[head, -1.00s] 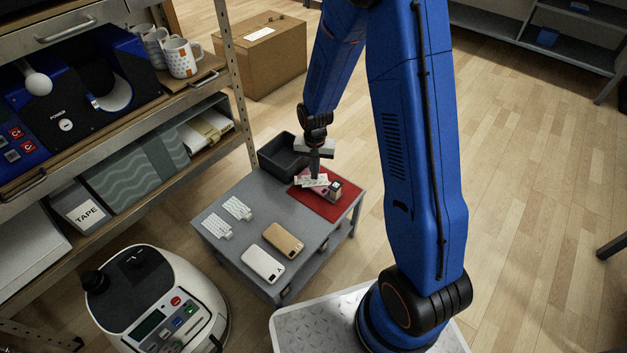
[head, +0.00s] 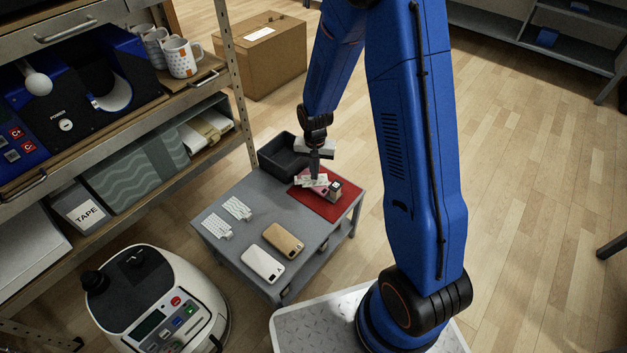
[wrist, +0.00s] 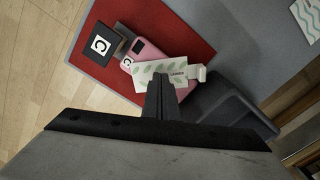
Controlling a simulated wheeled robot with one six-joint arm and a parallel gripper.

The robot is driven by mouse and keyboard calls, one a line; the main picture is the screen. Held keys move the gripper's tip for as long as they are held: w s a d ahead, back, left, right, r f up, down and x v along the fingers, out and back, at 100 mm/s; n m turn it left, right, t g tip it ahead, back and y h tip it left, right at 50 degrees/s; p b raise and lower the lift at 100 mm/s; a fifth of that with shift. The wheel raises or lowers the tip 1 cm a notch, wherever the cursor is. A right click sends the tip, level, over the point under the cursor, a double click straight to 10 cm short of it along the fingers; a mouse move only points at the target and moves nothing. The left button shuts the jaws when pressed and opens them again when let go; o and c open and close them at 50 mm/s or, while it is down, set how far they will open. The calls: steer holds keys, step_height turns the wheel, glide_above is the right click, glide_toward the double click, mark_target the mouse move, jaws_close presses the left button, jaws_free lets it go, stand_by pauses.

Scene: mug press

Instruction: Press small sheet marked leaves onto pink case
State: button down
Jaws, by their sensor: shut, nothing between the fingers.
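The pink case (head: 328,192) lies on the red mat (head: 318,208), and it also shows in the wrist view (wrist: 149,53). The small sheet marked leaves (wrist: 160,75) is white with green leaf shapes and a tab at one end. It lies across the pink case at an angle and covers part of it; its far end reaches past the case. My gripper (head: 316,178) is shut and empty, pointing down at the sheet. In the wrist view the closed fingertips (wrist: 160,82) overlap the middle of the sheet. I cannot tell whether they touch it.
A black open bin (head: 280,160) is behind the mat. Patterned sheets (head: 217,226), a tan case (head: 283,240) and a white case (head: 262,264) lie on the grey table (head: 205,246). A metal shelf rises at left.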

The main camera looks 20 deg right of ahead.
steer(key=shift+f, duration=0.55)
stand_by(1.4)
steer(key=shift+r, duration=0.1)
steer(key=shift+r, duration=2.9)
